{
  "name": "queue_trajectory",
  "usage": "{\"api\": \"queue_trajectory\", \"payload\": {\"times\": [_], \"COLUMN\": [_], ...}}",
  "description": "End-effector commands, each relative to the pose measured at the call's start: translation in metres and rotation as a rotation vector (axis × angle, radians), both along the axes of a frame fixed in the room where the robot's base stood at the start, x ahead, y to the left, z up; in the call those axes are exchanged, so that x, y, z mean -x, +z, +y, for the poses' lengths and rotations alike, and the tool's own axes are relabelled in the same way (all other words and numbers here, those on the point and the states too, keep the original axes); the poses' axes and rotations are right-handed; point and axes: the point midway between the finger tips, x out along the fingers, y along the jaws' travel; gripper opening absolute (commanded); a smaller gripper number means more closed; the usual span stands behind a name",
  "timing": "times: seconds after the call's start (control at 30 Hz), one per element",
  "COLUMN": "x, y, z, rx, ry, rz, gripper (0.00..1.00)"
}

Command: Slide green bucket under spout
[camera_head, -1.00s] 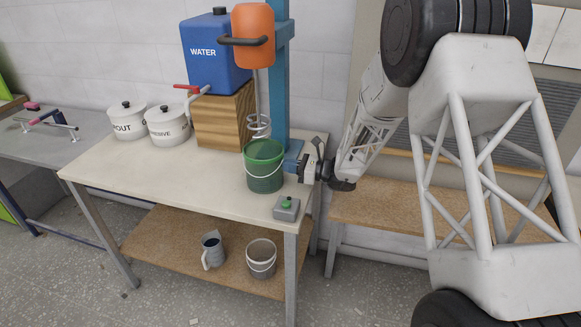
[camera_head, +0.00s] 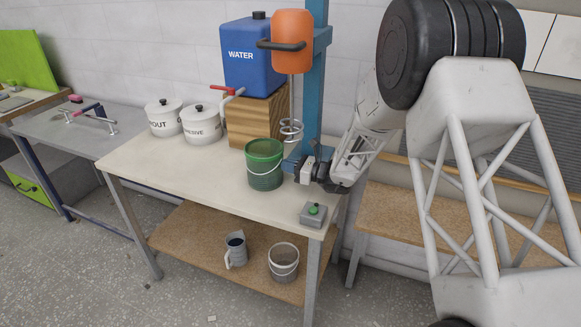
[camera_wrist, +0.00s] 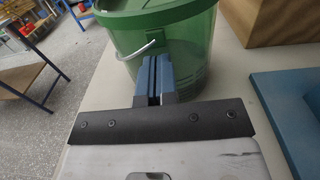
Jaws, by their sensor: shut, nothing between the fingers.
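The green bucket (camera_head: 265,168) stands upright on the table, left of the mixer's blue post and in front of the wooden block. It fills the upper middle of the wrist view (camera_wrist: 165,35), its wire handle hanging on the left. My gripper (camera_head: 298,168) is shut and empty at the bucket's right side; in the wrist view its blue fingertips (camera_wrist: 154,68) point at the bucket wall. I cannot tell whether they touch it. The spout with a red lever (camera_head: 231,91) comes from the blue WATER tank (camera_head: 250,55) and lies left of and above the bucket.
The mixer's orange motor (camera_head: 292,40) and metal whisk (camera_head: 291,130) are behind the bucket to the right. Two white lidded pots (camera_head: 201,125) stand back left. A grey box with a green button (camera_head: 313,214) sits at the front right. The front left tabletop is clear.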

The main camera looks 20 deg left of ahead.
Motion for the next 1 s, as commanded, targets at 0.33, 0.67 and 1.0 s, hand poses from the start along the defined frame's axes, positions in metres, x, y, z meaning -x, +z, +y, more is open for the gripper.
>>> {"api": "queue_trajectory", "payload": {"times": [0.33,0.67,1.0], "x": [0.0,-0.002,-0.003], "y": [0.0,0.0,0.0], "z": [-0.008,-0.048,-0.105], "rx": [0.0,0.0,0.0], "ry": [-0.001,-0.003,-0.002], "rz": [0.0,0.0,0.0], "gripper": [0.0,0.0,0.0]}}
